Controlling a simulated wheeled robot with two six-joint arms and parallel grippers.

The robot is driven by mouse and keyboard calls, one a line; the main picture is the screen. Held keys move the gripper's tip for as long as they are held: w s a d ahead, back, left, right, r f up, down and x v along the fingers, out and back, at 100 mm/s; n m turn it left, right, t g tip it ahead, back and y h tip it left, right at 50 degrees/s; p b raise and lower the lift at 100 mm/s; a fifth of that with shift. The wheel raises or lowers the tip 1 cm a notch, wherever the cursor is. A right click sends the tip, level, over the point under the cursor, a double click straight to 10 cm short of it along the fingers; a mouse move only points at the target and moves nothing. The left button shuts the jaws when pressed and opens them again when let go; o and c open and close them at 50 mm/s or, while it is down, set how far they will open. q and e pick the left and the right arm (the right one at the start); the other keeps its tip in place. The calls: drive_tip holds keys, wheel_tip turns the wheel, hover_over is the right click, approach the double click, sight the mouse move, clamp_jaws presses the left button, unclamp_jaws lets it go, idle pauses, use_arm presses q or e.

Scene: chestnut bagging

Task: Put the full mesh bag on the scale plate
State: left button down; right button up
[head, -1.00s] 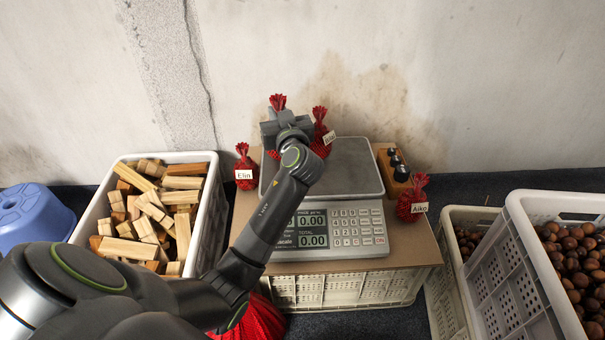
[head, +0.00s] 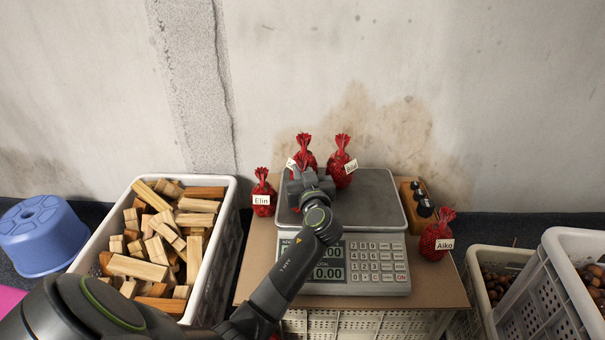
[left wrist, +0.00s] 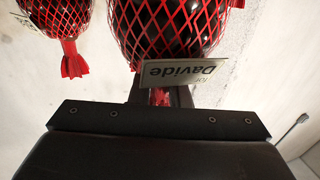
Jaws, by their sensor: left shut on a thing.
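My left gripper (head: 298,178) is above the scale plate (head: 375,205) and shut on the neck of a full red mesh bag (head: 304,160). In the left wrist view this bag (left wrist: 165,30) shows dark chestnuts and an upside-down tag reading Davide (left wrist: 182,72). The arm hides its lower part in the head view, so I cannot tell whether it touches the plate. Another full bag (head: 341,172) stands at the back of the plate, just right of the held one; it also shows in the left wrist view (left wrist: 58,18). My right gripper is out of view.
The Elin bag (head: 263,196) stands left of the scale (head: 385,270) and the Aiko bag (head: 434,243) right of it. A weight block (head: 408,203) is beside the plate. A crate of wood blocks (head: 226,205) is left; chestnut crates (head: 560,255) are right. The plate's right part is clear.

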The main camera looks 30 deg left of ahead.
use_arm(q)
drive_tip(key=c, duration=1.8)
unclamp_jaws()
drive_tip(key=shift+f, duration=0.2)
drive_tip(key=o, duration=0.4)
drive_tip(key=shift+r, duration=0.1)
drive_tip(key=shift+o, duration=0.2)
